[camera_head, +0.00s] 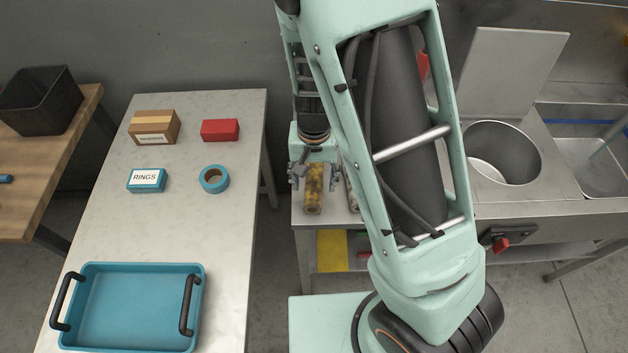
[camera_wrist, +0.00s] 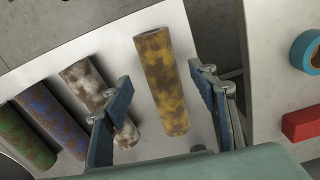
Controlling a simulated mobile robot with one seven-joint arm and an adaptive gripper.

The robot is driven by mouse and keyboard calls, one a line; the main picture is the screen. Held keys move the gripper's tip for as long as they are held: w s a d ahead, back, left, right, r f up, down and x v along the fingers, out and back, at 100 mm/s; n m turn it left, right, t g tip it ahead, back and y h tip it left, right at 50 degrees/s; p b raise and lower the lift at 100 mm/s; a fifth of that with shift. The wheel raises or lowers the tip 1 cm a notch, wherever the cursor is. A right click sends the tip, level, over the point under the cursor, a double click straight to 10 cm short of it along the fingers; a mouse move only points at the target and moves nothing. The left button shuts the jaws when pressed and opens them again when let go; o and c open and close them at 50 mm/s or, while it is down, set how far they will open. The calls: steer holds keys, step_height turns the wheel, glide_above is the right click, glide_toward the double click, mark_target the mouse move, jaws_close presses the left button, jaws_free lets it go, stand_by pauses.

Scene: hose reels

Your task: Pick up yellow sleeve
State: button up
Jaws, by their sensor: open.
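The yellow sleeve (camera_wrist: 162,80) is a cylinder with brown stains, lying on a pale table top (camera_wrist: 120,45) in the wrist view. In the head view the yellow sleeve (camera_head: 313,190) lies below my gripper (camera_head: 314,180), between its fingers. My gripper (camera_wrist: 163,112) is open and empty in the wrist view, with one blue-grey finger on each side of the sleeve's lower part. The left finger covers part of a white stained sleeve (camera_wrist: 88,85). I cannot tell how far the fingertips are above the table.
A blue stained sleeve (camera_wrist: 50,118) and a green one (camera_wrist: 25,138) lie further left in the wrist view. Another table holds a blue tray (camera_head: 203,300), RINGS box (camera_head: 147,181), tape roll (camera_head: 214,179), red block (camera_head: 220,130) and wooden box (camera_head: 155,127).

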mark_target(313, 186)
steer(key=shift+w+f, duration=0.15)
steer(key=shift+f, duration=1.4)
steer(key=c, duration=1.3)
steer(key=shift+r, duration=0.15)
